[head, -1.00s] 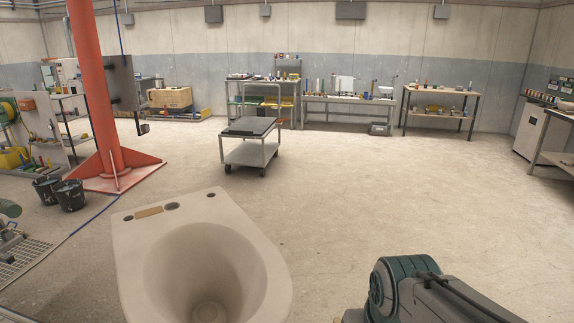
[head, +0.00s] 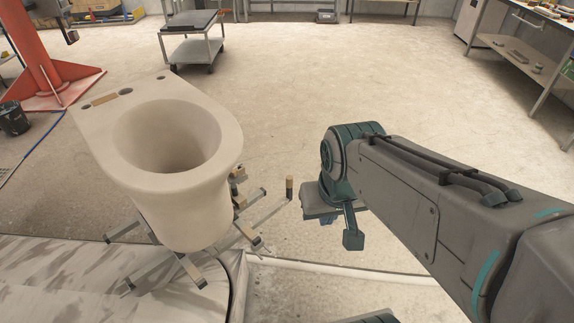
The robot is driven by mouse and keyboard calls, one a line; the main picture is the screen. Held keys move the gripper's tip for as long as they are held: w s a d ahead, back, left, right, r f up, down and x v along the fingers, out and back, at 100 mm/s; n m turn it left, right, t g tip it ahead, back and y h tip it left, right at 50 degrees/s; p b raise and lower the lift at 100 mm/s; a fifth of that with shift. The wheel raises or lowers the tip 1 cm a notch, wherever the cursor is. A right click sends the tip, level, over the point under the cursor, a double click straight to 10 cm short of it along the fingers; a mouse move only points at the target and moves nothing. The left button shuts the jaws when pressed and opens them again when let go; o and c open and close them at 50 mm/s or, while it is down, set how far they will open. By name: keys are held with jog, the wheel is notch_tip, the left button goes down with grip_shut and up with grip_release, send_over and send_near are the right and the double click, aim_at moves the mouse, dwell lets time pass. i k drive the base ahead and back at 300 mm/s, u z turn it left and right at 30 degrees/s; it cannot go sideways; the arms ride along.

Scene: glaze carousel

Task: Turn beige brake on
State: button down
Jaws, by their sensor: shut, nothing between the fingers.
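A cream toilet-shaped bowl (head: 215,175) sits on a metal stand with several grey legs (head: 190,270) in the head view. A short upright post with a beige side and dark top (head: 289,187) stands at the end of a thin bar running out from the stand; it may be the beige brake, but I cannot tell its setting. A small bracket-like fitting (head: 238,174) shows at the bowl's right side, partly hidden. My gripper (head: 352,241) points down to the right of the post, apart from it. It is shut and empty.
A grey wheeled cart (head: 193,45) stands beyond the bowl. A red column (head: 38,55) and a black bucket (head: 13,117) are at the left. A workbench (head: 530,50) is at the upper right. The floor between is clear.

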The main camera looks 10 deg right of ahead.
aim_at(289, 179)
jog(key=z, duration=1.4)
jog(key=i, duration=1.25)
jog(key=u, duration=2.05)
jog(key=k, duration=0.4)
jog(key=z, duration=0.3)
jog(key=i, duration=0.8)
jog(key=u, duration=0.45)
